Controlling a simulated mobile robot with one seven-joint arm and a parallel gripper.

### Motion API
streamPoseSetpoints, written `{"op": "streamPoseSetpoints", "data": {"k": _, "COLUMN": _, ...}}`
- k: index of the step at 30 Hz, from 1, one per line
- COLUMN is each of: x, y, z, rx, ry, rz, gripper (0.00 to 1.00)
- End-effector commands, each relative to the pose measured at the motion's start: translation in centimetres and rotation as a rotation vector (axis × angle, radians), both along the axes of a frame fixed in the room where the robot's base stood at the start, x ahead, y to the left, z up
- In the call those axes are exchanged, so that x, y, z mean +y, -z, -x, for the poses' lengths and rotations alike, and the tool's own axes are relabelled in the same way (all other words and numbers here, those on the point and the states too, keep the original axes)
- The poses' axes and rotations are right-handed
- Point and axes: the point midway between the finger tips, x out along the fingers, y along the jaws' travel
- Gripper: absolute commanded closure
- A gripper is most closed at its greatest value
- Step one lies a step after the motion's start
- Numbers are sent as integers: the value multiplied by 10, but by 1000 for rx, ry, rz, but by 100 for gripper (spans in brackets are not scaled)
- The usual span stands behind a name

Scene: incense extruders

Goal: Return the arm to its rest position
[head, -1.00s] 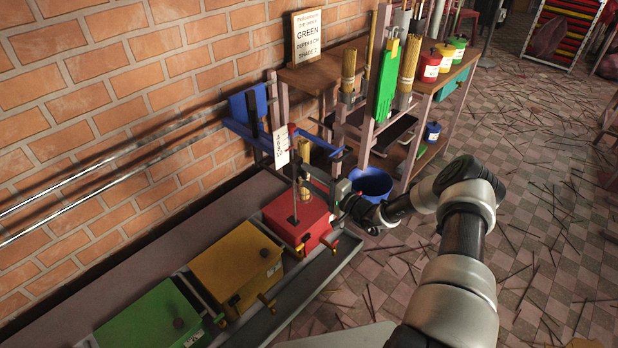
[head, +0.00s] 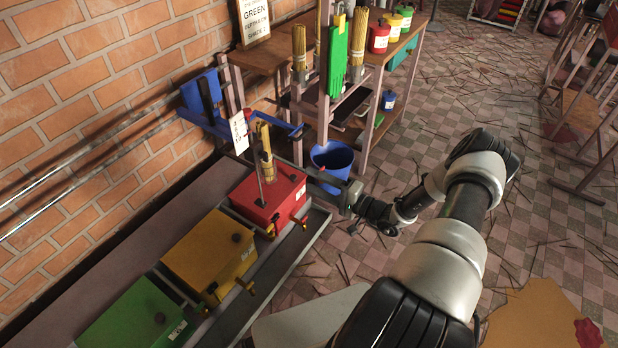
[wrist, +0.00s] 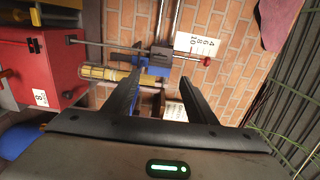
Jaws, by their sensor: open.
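My arm (head: 455,240) reaches from the lower right of the head view toward the red box, bent at the elbow. My gripper (head: 335,190) is at its far end, just right of the red box (head: 268,198), and its fingers are too small there to make out well. In the wrist view my gripper (wrist: 160,80) shows two dark fingers spread apart with nothing held between them. Beyond the fingers are a yellow bundle of sticks (wrist: 110,74), a blue bracket (wrist: 150,58) and a white number card (wrist: 197,45).
Yellow (head: 208,255) and green (head: 138,318) boxes stand in line with the red one. A blue bucket (head: 332,160) is just behind my gripper. A wooden shelf (head: 262,55) with stick bundles and pots stands behind. The tiled floor (head: 500,170) on the right is mostly open, strewn with sticks.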

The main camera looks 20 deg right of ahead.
Motion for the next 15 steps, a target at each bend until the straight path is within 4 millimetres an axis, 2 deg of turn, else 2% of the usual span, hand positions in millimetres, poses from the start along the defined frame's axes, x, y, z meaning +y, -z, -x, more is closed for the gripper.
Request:
{"op": "streamPoseSetpoints", "data": {"k": 12, "x": 0, "y": 0, "z": -1, "rx": 0, "ry": 0, "rz": 0, "gripper": 48}}
{"op": "streamPoseSetpoints", "data": {"k": 15, "x": 4, "y": -8, "z": -2, "rx": -1, "ry": -26, "rz": 10, "gripper": 48}}
